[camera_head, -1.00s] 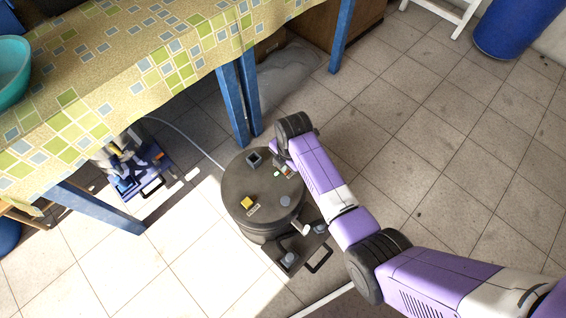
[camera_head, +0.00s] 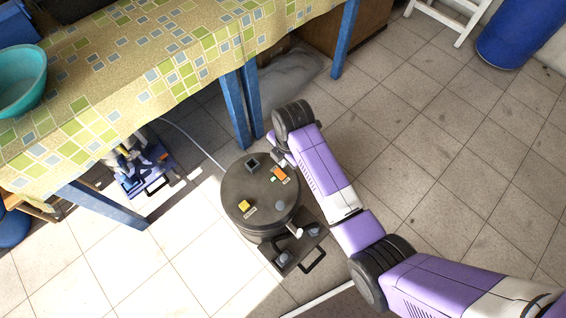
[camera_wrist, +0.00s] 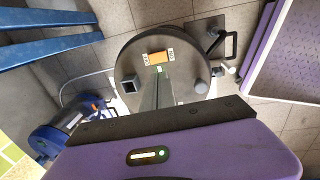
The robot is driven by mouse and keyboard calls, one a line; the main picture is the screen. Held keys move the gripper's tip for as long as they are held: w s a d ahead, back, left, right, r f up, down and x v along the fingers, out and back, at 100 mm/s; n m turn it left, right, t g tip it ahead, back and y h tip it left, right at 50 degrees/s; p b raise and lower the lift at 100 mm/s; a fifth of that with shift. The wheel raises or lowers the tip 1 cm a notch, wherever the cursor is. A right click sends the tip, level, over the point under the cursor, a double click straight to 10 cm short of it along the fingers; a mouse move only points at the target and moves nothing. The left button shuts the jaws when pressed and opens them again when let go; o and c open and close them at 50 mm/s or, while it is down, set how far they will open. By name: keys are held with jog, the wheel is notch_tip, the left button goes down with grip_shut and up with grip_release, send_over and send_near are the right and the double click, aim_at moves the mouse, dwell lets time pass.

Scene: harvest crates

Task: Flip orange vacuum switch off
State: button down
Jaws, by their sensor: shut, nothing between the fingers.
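The vacuum is a round, dark grey drum (camera_head: 238,212) standing on the floor; its lid (camera_wrist: 130,47) also shows in the wrist view. An orange rocker switch (camera_head: 279,173) sits on the lid, with small pale labels at both ends. In the wrist view the orange switch (camera_wrist: 157,58) lies just beyond the fingertips. Its tilt is too small to tell. My gripper (camera_wrist: 160,82) is shut and empty, pointing at the lid near the switch. In the head view the fingers are largely hidden by my wrist.
The lid also bears a yellow block (camera_head: 244,205), a dark square socket (camera_head: 253,164) and a grey knob (camera_head: 281,205). A table with a patterned cloth (camera_head: 150,75) and blue legs (camera_head: 235,110) stands close at left. Tiled floor is clear at right.

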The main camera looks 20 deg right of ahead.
aim_at(278, 172)
jog(key=shift+s+r, duration=0.2)
jog(key=shift+r, duration=1.15)
jog(key=w+b, duration=0.1)
jog(key=b, duration=0.3)
jog(key=shift+w, duration=0.3)
jog(key=shift+r, duration=0.1)
jog(key=f+b, duration=0.1)
jog(key=f, duration=0.3)
jog(key=w+f+b, duration=0.1)
jog(key=f, duration=0.4)
jog(key=f+b, duration=0.1)
jog(key=f, duration=0.4)
jog(key=shift+w+a+b, duration=0.3)
jog(key=shift+b, duration=0.05)
jog(key=shift+f, duration=0.15)
